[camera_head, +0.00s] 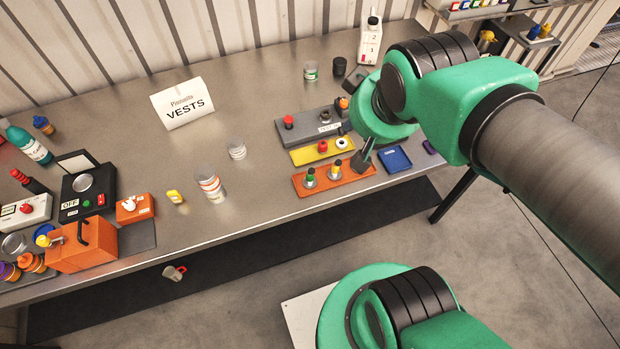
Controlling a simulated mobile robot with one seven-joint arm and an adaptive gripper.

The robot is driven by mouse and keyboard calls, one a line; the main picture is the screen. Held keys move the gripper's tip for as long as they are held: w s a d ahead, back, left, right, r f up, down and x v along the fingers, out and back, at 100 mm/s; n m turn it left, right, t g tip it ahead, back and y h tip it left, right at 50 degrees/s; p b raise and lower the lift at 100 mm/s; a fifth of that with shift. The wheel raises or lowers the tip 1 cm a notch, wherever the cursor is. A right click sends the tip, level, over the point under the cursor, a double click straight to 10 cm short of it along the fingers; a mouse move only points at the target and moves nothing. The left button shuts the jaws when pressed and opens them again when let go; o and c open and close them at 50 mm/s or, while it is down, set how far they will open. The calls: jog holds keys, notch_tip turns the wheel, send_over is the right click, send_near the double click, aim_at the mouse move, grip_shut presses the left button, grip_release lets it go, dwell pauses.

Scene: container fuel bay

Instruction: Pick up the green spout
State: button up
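The green spout (309,180), a small piece with a green middle on a grey base, stands upright at the left of an orange tray (352,183) near the table's front edge. A similar yellow-marked spout (337,170) stands to its right on the same tray. My gripper (361,162) points down over the tray's right end, to the right of both spouts and apart from the green one. One dark finger shows; the rest is hidden behind my green wrist, so its opening is not clear.
Behind the orange tray lie a yellow tray (312,155) and a grey tray (297,137) with small knobs. A blue tray (395,159) is at the right. Clear jars and a striped cup (211,189) stand left. An orange can (83,250) is further left.

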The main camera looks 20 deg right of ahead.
jog(key=w+d+f+t+h, duration=0.1)
jog(key=w+d+f+h, duration=0.1)
jog(key=w+d+f, duration=0.55)
jog(key=n+t+y, duration=0.3)
jog(key=t+y, duration=0.3)
jog(key=y, duration=0.1)
send_near(310, 175)
jog(key=s+d, duration=0.2)
jog(key=shift+s+r+p, duration=0.2)
jog(key=shift+r+p, duration=0.1)
jog(key=shift+r, duration=0.05)
jog(key=shift+w+a+f, duration=0.1)
jog(key=shift+w+f, duration=0.05)
jog(key=shift+w, duration=0.1)
jog(key=shift+b+x, duration=1.8)
jog(key=shift+x, duration=1.45)
jog(key=shift+b+x, duration=0.35)
jog(key=shift+x, duration=0.4)
